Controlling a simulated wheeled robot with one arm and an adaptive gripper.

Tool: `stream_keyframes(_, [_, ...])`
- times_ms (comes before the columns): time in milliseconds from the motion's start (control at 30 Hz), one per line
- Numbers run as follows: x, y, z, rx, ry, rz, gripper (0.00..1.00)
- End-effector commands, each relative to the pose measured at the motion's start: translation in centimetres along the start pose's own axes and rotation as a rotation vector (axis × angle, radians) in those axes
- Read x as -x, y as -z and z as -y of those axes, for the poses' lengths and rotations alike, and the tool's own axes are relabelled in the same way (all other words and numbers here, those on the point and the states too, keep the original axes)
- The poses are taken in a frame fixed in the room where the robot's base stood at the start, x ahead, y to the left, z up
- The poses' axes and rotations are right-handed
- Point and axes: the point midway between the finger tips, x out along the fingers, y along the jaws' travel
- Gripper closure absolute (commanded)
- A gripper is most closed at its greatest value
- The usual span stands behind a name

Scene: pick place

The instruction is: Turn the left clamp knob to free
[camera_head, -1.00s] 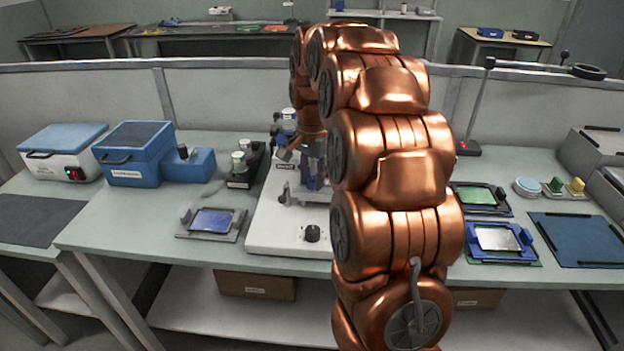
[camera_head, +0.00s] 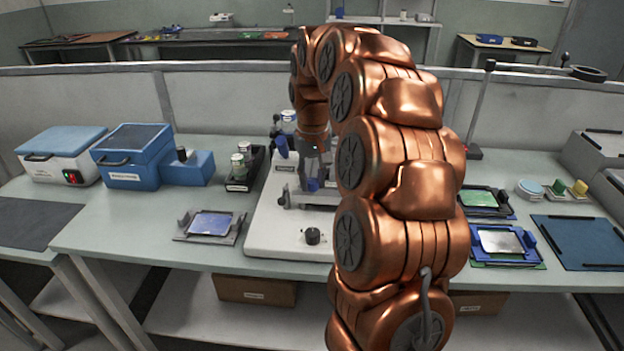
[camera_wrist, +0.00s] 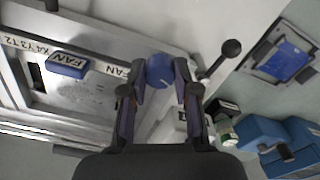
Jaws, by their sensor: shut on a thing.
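A round blue knob (camera_wrist: 159,70) with a pale mark on its face sits between the two fingers of my gripper (camera_wrist: 159,88) in the wrist view. The fingers are closed on its sides. The knob is at the edge of a grey clamp fixture (camera_wrist: 90,92), beside a lever with a black ball end (camera_wrist: 231,48). In the head view, my gripper (camera_head: 314,160) points down over the white machine base (camera_head: 275,232), and my arm hides part of the fixture. Blue parts (camera_head: 313,184) show below the gripper there, too small to identify.
A blue block marked FAN (camera_wrist: 67,65) lies on the fixture. A black dial (camera_head: 312,235) is at the base's front. A tray with a blue panel (camera_head: 210,223) and a black holder with jars (camera_head: 240,184) stand left. Blue boxes (camera_head: 133,178) are further left.

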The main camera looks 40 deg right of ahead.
Motion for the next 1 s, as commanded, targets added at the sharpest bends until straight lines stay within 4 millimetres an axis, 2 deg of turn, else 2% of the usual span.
stream_keyframes(433, [0.16, 0.13, 0.07, 0.307, 0.000, -0.006, 1.00])
stream_keyframes(1000, [0.12, 0.15, 0.04, 0.394, -0.001, -0.006, 1.00])
